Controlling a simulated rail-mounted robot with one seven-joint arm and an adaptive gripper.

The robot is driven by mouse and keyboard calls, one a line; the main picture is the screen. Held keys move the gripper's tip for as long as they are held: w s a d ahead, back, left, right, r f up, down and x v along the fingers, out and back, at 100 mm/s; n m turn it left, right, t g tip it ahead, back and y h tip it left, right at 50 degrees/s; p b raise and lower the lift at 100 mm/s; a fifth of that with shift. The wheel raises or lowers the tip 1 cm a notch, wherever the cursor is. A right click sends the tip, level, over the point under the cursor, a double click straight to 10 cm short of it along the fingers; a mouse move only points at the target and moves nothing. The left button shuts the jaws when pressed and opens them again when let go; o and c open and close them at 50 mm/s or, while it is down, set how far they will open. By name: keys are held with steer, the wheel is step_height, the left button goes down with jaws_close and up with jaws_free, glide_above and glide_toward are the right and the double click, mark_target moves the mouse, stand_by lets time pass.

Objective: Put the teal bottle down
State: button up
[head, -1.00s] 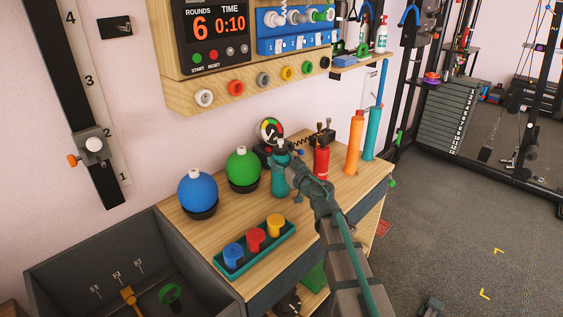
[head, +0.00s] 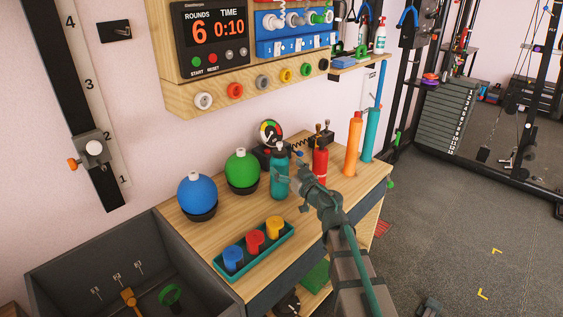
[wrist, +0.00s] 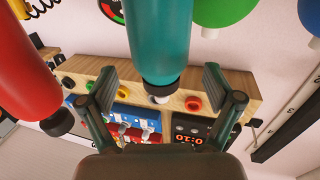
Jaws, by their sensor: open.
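The teal bottle (head: 279,181) stands upright on the wooden bench top, between the green ball and the red bottle. My gripper (head: 297,177) is open, just to the right and in front of the bottle in the head view. In the wrist view the teal bottle (wrist: 160,42) appears upside down, its dark cap towards the gap between my two spread fingers (wrist: 158,88). I see no finger touching it. The far side of the bottle is hidden.
The red bottle (head: 320,164) stands close on the right, with the orange (head: 353,146) and tall teal cylinders beyond. The green ball (head: 242,168) and blue ball (head: 197,193) are left. A teal tray (head: 229,271) with three weights lies in front. A round gauge (head: 270,131) is behind.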

steer(key=p+v, duration=0.1)
steer(key=v, duration=0.7)
steer(key=shift+p, duration=0.3)
